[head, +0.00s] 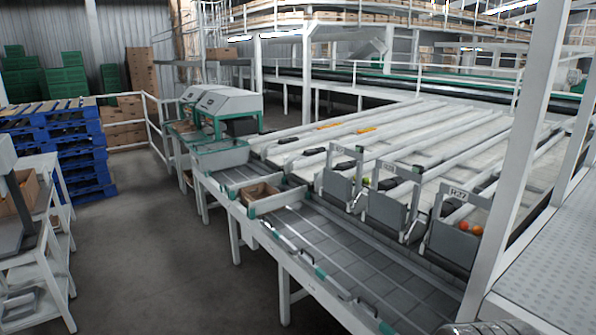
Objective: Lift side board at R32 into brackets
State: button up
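Three grey boards in metal frames stand along the near edge of the sloping lanes. The right board (455,243) has a plate (458,194) that seems to read R27; the print is small. The middle board (386,212) and the left board (337,188) have plates too small to read surely. I cannot make out R32 on any plate. Several black handles or brackets (366,306) lie along the front edge of the grey roller bench (335,258). My gripper is not in view.
Orange and green tomatoes (464,225) show behind the boards. An open cardboard box (261,195) sits on the bench. A white post (519,165) rises at right beside a metal walkway (562,255). The grey floor (160,265) is clear between the bench and a white trolley (45,285).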

aim_at(269, 204)
jog(key=u, duration=0.25)
jog(key=i, duration=1)
jog(key=u, duration=0.5)
jog(key=i, duration=0.75)
jog(key=u, duration=0.3)
jog(key=i, duration=2.85)
jog(key=z, duration=0.35)
